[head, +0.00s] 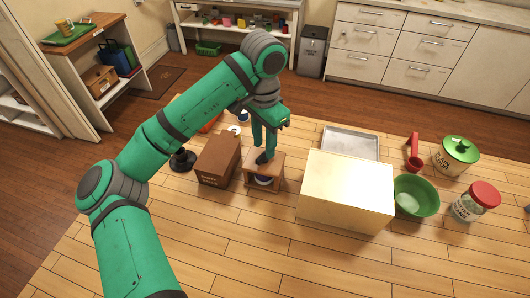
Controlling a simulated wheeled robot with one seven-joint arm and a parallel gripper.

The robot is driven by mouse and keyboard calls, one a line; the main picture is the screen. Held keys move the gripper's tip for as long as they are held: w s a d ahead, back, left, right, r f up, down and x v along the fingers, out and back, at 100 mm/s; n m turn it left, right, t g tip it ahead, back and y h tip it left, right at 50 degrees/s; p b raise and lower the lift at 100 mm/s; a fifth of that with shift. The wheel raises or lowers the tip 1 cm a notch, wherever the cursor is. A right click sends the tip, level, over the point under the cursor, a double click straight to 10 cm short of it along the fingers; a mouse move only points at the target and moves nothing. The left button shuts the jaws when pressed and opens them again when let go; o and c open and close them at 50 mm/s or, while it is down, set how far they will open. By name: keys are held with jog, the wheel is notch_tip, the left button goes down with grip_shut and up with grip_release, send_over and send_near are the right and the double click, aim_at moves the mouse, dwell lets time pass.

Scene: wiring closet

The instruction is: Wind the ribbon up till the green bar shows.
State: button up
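My gripper (264,147) points down over a small wooden stand (278,161) near the middle of the head view. Its fingertips are at a small dark piece (263,158) on the stand's top. I cannot tell whether the fingers close on that piece or only stand beside it. A blue and white round thing (264,180) shows under the stand's top, partly hidden. I cannot make out a ribbon or a green bar at this size.
A brown box (217,160) stands close left of the stand. A large cream box (346,192) is to the right, with a grey tray (350,143) behind it. A green bowl (416,197), a red-lidded jar (476,202) and a green-lidded pot (456,155) stand farther right. The front floor is clear.

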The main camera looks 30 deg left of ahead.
aim_at(264, 156)
jog(key=n, duration=0.3)
jog(key=shift+f, duration=0.2)
jog(key=shift+f, duration=1.15)
jog(key=shift+c, duration=0.5)
